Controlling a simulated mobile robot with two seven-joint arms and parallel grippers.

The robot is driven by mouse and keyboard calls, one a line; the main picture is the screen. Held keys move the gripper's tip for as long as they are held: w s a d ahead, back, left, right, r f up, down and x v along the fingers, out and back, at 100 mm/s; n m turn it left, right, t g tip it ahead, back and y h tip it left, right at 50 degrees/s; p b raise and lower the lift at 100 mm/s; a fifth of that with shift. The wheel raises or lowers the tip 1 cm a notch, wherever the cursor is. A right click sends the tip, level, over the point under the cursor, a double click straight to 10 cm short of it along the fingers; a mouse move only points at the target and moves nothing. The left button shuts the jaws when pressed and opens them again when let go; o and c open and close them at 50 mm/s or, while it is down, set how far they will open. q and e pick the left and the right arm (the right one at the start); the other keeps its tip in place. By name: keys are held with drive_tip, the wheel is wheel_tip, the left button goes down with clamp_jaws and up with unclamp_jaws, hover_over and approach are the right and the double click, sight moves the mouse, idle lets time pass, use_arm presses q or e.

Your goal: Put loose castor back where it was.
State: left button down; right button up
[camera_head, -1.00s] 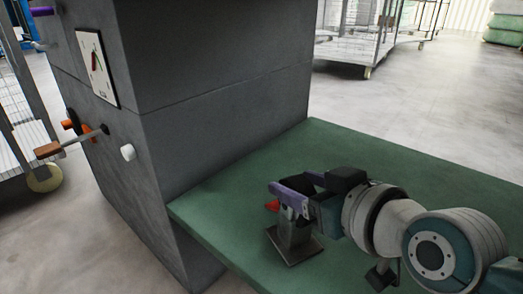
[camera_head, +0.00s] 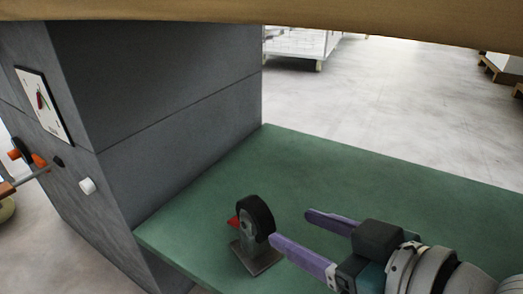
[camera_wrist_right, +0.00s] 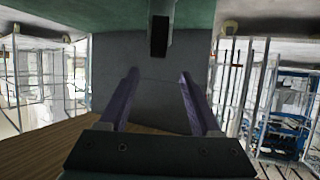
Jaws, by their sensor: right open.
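The castor (camera_head: 256,216) has a black wheel, a grey metal fork and plate, and a small red tab. It stands wheel up, plate down, on the green table top (camera_head: 330,165) near the grey cabinet. My right gripper (camera_head: 290,225) is open, just right of the castor, its two purple fingers pointing at it with nothing between them. In the right wrist view the castor wheel (camera_wrist_right: 160,35) shows at the top, beyond the open fingertips of the right gripper (camera_wrist_right: 158,74). My left gripper is not in view.
The grey cabinet (camera_head: 165,100) stands against the table's left end, with a picture plate (camera_head: 43,103) and knobs (camera_head: 87,185) on its side. A brown beam (camera_head: 280,28) crosses the top of the head view. Wire cages (camera_head: 300,45) stand beyond. The table's right side is clear.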

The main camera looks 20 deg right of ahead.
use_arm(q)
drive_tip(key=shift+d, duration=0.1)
use_arm(e)
drive_tip(key=s+d+m+g+h, duration=0.1)
drive_tip(key=s+d+g+h, duration=0.1)
drive_tip(key=s+g, duration=0.7)
drive_tip(key=s+h, duration=0.1)
drive_tip(key=s, duration=0.5)
drive_tip(key=shift+d, duration=0.3)
drive_tip(key=shift+f, duration=0.1)
